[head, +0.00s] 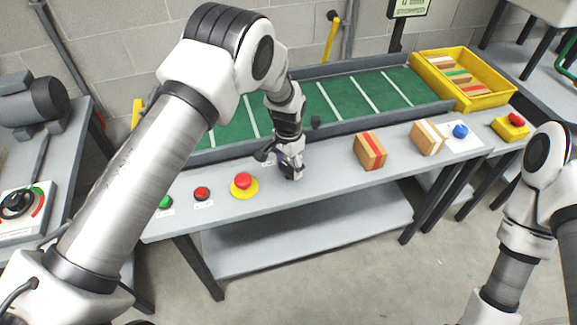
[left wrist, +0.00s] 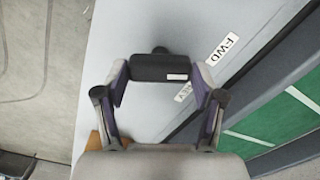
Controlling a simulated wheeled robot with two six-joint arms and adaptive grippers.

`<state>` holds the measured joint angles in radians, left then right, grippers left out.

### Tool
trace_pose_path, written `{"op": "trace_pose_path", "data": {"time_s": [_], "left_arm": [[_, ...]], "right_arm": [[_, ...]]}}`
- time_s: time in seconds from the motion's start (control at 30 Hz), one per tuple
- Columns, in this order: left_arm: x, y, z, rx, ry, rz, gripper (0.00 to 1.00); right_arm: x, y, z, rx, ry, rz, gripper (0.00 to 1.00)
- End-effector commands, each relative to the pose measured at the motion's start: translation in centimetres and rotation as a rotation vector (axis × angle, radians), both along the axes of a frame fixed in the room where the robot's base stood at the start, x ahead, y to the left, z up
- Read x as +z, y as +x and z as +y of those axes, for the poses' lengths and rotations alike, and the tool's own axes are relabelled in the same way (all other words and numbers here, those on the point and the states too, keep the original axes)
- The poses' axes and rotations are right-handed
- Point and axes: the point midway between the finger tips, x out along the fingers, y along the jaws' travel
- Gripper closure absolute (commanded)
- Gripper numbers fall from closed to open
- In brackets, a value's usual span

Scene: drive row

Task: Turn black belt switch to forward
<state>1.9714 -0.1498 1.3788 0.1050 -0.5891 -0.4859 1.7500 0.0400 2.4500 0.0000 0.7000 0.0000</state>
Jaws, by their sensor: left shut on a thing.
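The black belt switch (left wrist: 160,68) shows in the left wrist view as a dark block with a small pale mark, between my two fingertips. A FWD label (left wrist: 222,49) lies to its upper right, and a partly covered REV label (left wrist: 184,92) lies below it. My left gripper (left wrist: 158,80) is shut on the switch, one finger at each end. In the head view my left gripper (head: 287,168) points down at the grey bench and hides the switch. Which label the switch points to, I cannot tell. My right gripper is out of view; only its arm shows at right.
The green conveyor belt (head: 345,97) runs behind the bench (head: 318,178). A red button on a yellow base (head: 243,182) stands left of my left gripper. A red-striped box (head: 369,151) stands to its right. A yellow crate (head: 487,92) is at the belt's far end.

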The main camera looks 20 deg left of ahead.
Motion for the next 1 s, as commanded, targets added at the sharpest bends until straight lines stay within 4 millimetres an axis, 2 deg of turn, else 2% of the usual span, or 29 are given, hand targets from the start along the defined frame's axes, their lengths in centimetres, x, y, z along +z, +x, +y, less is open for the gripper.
{"op": "trace_pose_path", "data": {"time_s": [0.03,0.4,1.0], "left_arm": [[-0.53,-0.38,0.00,0.038,0.001,0.011,0.66],[-0.44,-0.40,-0.01,0.284,0.001,0.011,0.66],[-0.36,-0.38,-0.02,0.363,0.001,0.011,0.66]], "right_arm": [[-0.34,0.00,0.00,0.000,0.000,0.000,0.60],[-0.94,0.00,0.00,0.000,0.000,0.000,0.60],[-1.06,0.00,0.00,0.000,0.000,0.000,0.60]]}}
